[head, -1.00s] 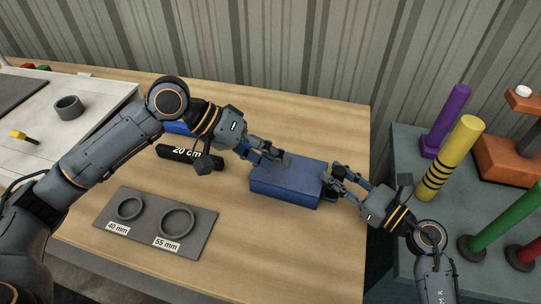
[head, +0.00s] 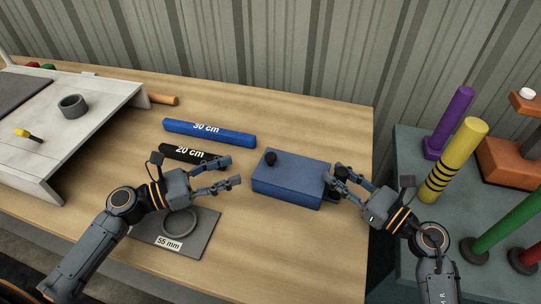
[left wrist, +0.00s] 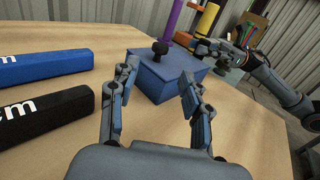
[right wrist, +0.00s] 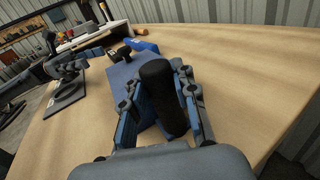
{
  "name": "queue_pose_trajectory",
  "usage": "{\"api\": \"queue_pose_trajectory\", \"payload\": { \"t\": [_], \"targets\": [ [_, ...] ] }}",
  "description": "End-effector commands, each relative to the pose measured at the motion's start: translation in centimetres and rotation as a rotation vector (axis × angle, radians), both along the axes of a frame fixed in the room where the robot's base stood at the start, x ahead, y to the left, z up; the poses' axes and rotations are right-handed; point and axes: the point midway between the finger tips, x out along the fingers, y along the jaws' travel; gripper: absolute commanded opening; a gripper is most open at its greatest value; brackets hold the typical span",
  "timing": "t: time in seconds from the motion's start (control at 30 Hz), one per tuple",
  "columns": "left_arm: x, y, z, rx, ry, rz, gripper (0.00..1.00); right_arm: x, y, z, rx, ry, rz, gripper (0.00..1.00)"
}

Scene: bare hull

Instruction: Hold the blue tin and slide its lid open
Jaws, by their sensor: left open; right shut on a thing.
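The blue tin (head: 290,184) lies on the wooden table, a flat box with a black knob (head: 270,158) on top near its left end. It also shows in the left wrist view (left wrist: 165,80), with its knob (left wrist: 159,52). My left gripper (head: 232,172) is open and empty, just left of the tin and apart from it. My right gripper (head: 333,176) is at the tin's right end, shut on a black cylindrical handle (right wrist: 162,95), seen upright between its fingers in the right wrist view. The fingers partly hide that end of the tin.
A blue 30 cm bar (head: 209,133) and a black 20 cm bar (head: 188,155) lie behind my left gripper. A grey ring plate (head: 200,235) is below it. A white bench (head: 80,125) stands left; a grey stand with coloured posts (head: 410,150) stands right. The table's front middle is clear.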

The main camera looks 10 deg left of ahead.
Motion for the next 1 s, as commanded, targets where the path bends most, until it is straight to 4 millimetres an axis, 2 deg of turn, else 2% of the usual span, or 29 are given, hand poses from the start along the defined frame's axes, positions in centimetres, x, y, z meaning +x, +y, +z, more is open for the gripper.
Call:
{"api": "queue_pose_trajectory", "payload": {
  "t": [0.5,0.73,1.0],
  "targets": [
    [5.8,-7.3,0.1,0.002,-0.005,-0.003,0.48,0.0,0.0,0.0,0.001,-0.001,-0.001,0.00],
    [7.0,-8.9,0.1,0.002,-0.003,-0.003,0.48,0.0,0.0,0.0,0.001,-0.001,-0.001,0.00],
    [7.2,-9.1,0.0,0.002,-0.003,-0.002,0.48,0.0,0.0,0.0,0.001,-0.001,-0.001,0.00]
  ]
}}
